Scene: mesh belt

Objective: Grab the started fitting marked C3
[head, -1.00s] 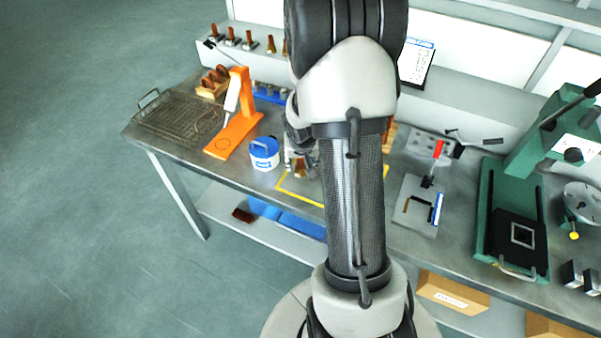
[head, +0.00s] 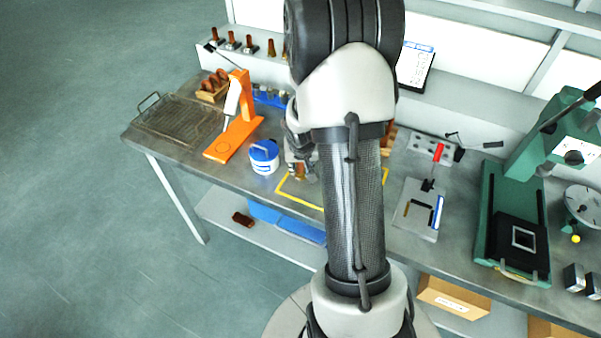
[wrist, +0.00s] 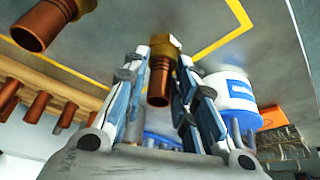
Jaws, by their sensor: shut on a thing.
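My gripper (wrist: 166,82) is shut on a fitting (wrist: 160,80) with a brass nut and a copper tube, seen between the fingers in the wrist view. In the head view my gripper (head: 300,160) is partly hidden by my arm, beside the yellow outline on the bench. No C3 marking is readable. I cannot tell whether the held fitting touches the bench. A second brass and copper fitting (wrist: 42,27) is at the upper left of the wrist view, apart from the fingers.
A blue and white tub (head: 264,157) stands just left of my gripper, with an orange stand (head: 234,138) and wire basket (head: 180,122) beyond. Several copper tubes (wrist: 38,106) stand in a wooden rack in the wrist view. A green press (head: 513,215) is at the right.

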